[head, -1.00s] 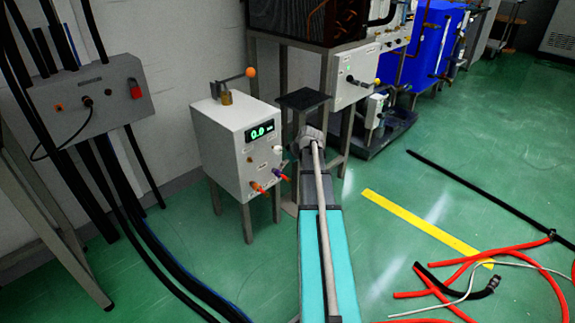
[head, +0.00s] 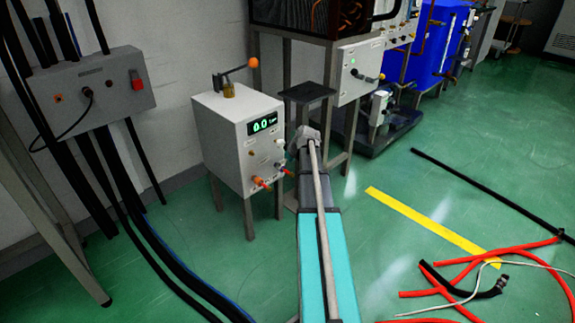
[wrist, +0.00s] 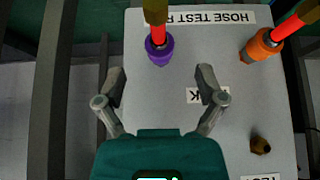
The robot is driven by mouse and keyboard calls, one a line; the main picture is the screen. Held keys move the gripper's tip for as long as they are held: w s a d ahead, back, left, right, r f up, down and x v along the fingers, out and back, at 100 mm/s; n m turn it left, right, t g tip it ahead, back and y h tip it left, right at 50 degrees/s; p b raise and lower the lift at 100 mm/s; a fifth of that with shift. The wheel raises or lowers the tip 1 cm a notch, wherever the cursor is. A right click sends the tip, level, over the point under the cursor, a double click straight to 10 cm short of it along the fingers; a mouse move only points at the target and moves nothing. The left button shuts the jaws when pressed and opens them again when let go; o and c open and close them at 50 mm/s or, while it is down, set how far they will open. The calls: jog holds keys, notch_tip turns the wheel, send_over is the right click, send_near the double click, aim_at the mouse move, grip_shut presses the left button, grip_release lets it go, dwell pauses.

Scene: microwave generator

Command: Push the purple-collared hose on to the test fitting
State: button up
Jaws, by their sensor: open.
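The purple collar (wrist: 159,50) with its short red hose stands out from the grey panel, at top centre of the wrist view. A brass-coloured piece (wrist: 155,11) is at the hose's outer end, cut by the frame edge. My gripper (wrist: 162,84) is open and empty; its two fingers are spread below the collar in that view, apart from it. A small brass fitting (wrist: 260,145) sits at lower right, near a partly cut label reading TEST (wrist: 260,177); I take it as the test fitting.
An orange-collared red hose (wrist: 262,45) stands right of the purple one in the wrist view. The grey box (head: 225,135) reads 0.0 and has an orange-knobbed lever (head: 253,62) on top. Loose red hoses (head: 470,270) lie on the floor at right.

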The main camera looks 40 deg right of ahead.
aim_at(290, 173)
jog(key=shift+b+x, duration=1.8)
jog(key=shift+x, duration=0.6)
grip_shut()
jog(key=shift+s, duration=0.45)
jog(key=shift+s+d, duration=0.2)
jog(key=shift+s, duration=1.7)
